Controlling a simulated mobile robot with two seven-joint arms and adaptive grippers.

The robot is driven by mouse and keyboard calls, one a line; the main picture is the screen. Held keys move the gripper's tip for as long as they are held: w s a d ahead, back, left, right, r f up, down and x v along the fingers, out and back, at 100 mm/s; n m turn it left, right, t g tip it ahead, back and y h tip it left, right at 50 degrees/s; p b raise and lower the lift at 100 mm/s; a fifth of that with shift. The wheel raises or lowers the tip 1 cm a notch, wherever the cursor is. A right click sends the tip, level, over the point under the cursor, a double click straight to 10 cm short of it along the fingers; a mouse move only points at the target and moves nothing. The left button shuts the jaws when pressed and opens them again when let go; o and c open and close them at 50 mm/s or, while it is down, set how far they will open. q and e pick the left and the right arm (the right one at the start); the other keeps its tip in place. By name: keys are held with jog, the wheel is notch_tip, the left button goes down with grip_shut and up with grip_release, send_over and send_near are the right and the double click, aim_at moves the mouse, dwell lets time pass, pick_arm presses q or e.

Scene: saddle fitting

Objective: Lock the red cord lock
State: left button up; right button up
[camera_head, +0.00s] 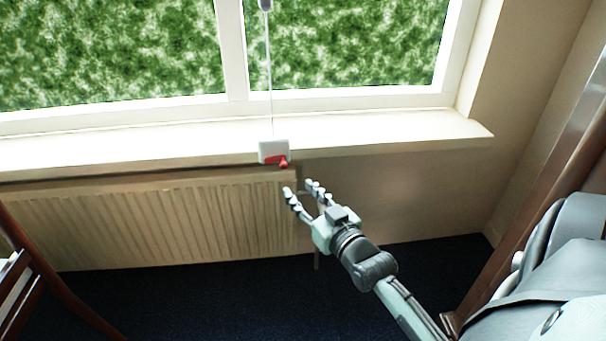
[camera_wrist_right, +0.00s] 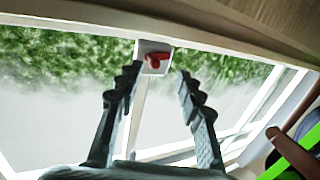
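The cord lock is a small white box (camera_head: 268,148) with a red lever (camera_head: 283,163), at the front edge of the window sill. A thin cord (camera_head: 270,95) runs up from it in front of the window. My right gripper (camera_head: 301,188) is just below and to the right of the lock, fingers apart and empty. In the right wrist view the red lever (camera_wrist_right: 154,61) and white box (camera_wrist_right: 147,46) show beyond the open fingers (camera_wrist_right: 158,80), between their tips. The fingers do not appear to touch the lever. My left gripper is not in view.
A ribbed radiator (camera_head: 170,220) stands under the window sill (camera_head: 400,130). Dark wooden furniture (camera_head: 45,275) is at the lower left. A brown wooden post or frame (camera_head: 540,190) is at the right. The dark floor (camera_head: 220,300) looks clear in the middle.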

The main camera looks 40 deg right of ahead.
aim_at(286, 168)
jog(key=w, duration=0.2)
jog(key=w+d, duration=0.1)
jog(key=w, duration=0.2)
jog(key=w+r, duration=0.1)
jog(key=w, duration=0.1)
jog(key=shift+w+d+r, duration=0.1)
jog(key=shift+w+d, duration=0.15)
jog(key=shift+d, duration=0.1)
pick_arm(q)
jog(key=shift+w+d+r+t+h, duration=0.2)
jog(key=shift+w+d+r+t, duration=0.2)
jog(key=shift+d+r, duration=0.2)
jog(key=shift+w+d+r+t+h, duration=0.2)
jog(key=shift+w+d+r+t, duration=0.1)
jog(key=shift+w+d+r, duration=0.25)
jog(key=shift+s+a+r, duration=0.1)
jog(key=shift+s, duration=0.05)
pick_arm(e)
jog(key=shift+c, duration=0.4)
grip_shut()
